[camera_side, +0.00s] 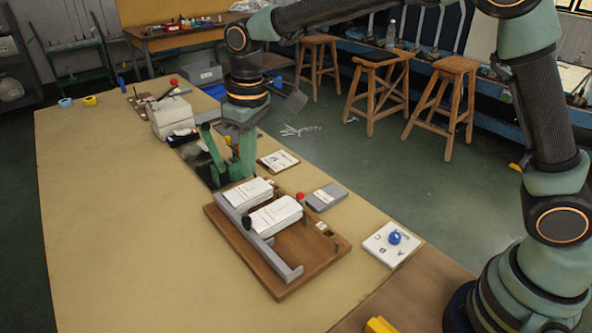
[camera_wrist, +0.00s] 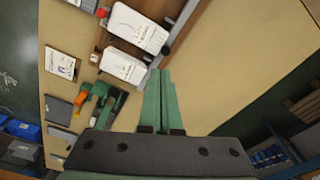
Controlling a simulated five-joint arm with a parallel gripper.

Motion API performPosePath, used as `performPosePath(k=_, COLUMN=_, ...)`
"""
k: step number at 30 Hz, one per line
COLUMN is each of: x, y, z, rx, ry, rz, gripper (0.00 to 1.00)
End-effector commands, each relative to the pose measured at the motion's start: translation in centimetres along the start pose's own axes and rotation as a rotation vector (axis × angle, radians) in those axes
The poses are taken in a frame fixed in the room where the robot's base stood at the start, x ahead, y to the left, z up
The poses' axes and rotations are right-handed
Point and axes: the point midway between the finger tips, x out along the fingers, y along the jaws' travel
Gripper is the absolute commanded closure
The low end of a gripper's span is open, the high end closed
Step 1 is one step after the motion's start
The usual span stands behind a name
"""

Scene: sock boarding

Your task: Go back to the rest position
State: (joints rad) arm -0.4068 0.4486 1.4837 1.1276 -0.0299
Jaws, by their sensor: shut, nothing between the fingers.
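My gripper (camera_side: 244,168) points down over the table beside the back-left end of the wooden board (camera_side: 290,275). In the wrist view its two green fingers (camera_wrist: 157,92) lie together with nothing between them. Two white blocks with small print, a rear one (camera_side: 248,193) and a front one (camera_side: 276,216), lie side by side on the board along a grey rail (camera_side: 250,235). The wrist view also shows both white blocks (camera_wrist: 138,27) beyond and left of the fingers. The gripper is apart from them.
A green tool (camera_side: 214,160) stands close beside my gripper, partly overlapping it in view. A white card with a blue knob (camera_side: 394,238) lies right of the board, a grey block (camera_side: 326,196) behind it. White boxes (camera_side: 172,115) stand farther back. The left tabletop (camera_side: 100,200) is clear.

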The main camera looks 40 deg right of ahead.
Motion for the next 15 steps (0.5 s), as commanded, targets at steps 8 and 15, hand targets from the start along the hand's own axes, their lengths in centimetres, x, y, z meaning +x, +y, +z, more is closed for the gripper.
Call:
performPosePath(k=8, x=-6.2, y=5.4, z=6.2, rx=0.141, ry=0.134, rz=0.023, gripper=1.0)
performPosePath(k=15, x=-8.7, y=8.4, z=12.4, rx=0.255, ry=0.243, rz=0.054, gripper=1.0)
